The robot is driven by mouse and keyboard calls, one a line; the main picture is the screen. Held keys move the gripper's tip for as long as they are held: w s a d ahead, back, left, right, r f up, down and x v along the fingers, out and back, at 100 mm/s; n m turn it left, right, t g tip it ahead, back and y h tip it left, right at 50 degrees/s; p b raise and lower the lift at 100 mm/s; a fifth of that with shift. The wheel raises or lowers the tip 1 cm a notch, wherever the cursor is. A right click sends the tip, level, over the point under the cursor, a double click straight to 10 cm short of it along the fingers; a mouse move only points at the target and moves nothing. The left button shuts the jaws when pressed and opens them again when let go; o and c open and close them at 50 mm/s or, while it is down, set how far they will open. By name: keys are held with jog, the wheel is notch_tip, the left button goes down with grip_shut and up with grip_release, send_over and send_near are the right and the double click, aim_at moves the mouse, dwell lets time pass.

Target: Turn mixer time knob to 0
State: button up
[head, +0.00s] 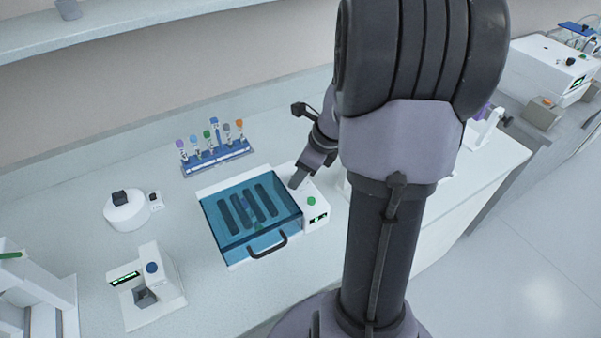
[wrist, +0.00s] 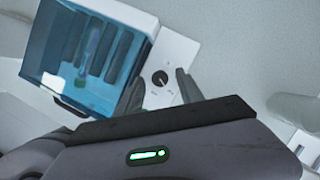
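The mixer is a white box with a clear blue lid (head: 250,213) and a dark handle; it also shows in the wrist view, with its lid (wrist: 88,48) at upper left. A small black round knob (wrist: 160,78) with a light pointer mark sits on its white side panel, pointing toward lower right in the picture. My gripper (head: 296,184) is over this panel in the head view and hides the knob there. In the wrist view my gripper's fingers (wrist: 159,93) are apart, with the knob seen between their tips. Nothing is held. Whether the fingertips touch the panel I cannot tell.
A blue rack of capped tubes (head: 217,157) stands behind the mixer. A white round device (head: 126,214) and a small white device with a display (head: 146,290) stand to the left. A green button (head: 311,201) is on the mixer's front right. My arm hides the counter's right part.

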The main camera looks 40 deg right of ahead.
grip_shut()
